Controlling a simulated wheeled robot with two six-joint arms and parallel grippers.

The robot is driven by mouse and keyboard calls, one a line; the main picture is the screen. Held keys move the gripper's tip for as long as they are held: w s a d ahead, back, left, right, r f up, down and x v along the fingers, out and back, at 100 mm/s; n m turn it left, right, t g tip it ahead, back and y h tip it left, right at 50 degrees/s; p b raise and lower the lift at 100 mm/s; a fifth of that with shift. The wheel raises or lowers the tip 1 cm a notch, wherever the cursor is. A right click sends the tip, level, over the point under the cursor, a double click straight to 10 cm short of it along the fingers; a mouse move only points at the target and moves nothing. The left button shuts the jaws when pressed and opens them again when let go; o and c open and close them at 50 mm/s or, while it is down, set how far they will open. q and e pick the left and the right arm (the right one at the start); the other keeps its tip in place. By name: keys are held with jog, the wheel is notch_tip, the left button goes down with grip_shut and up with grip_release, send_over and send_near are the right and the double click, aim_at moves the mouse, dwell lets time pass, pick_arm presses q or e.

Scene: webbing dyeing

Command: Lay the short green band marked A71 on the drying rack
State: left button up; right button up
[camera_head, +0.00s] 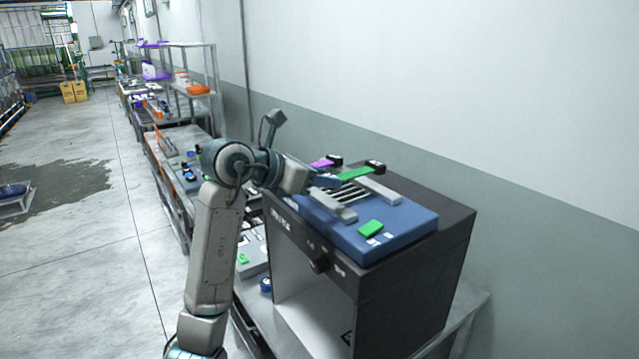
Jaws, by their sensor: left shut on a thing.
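My left gripper (328,182) reaches in from the left over the dark cabinet. It is shut on the near end of a green band (357,173), which stretches away to the right with a dark piece at its far end. The band is over the far part of the drying rack (335,206), which has thin bars between two pale grey rails on a blue base (405,217). I cannot tell whether the band touches the bars. The mark A71 is too small to read. My right gripper is out of view.
A second green piece (371,228) lies on the blue base near two white labels. A purple band (322,163) with a dark end lies behind my gripper. The dark cabinet (430,268) stands against the wall. Cluttered benches and shelves (190,88) run along the wall; the floor at left is mostly open.

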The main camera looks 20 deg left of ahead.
pick_arm(q)
jog(key=shift+a+f+p, duration=0.1)
jog(key=shift+f+p, duration=0.55)
jog(key=shift+f, duration=0.25)
jog(key=shift+s+a+f, duration=0.1)
jog(key=shift+f, duration=0.4)
jog(key=o, duration=1)
jog(key=shift+f, duration=0.1)
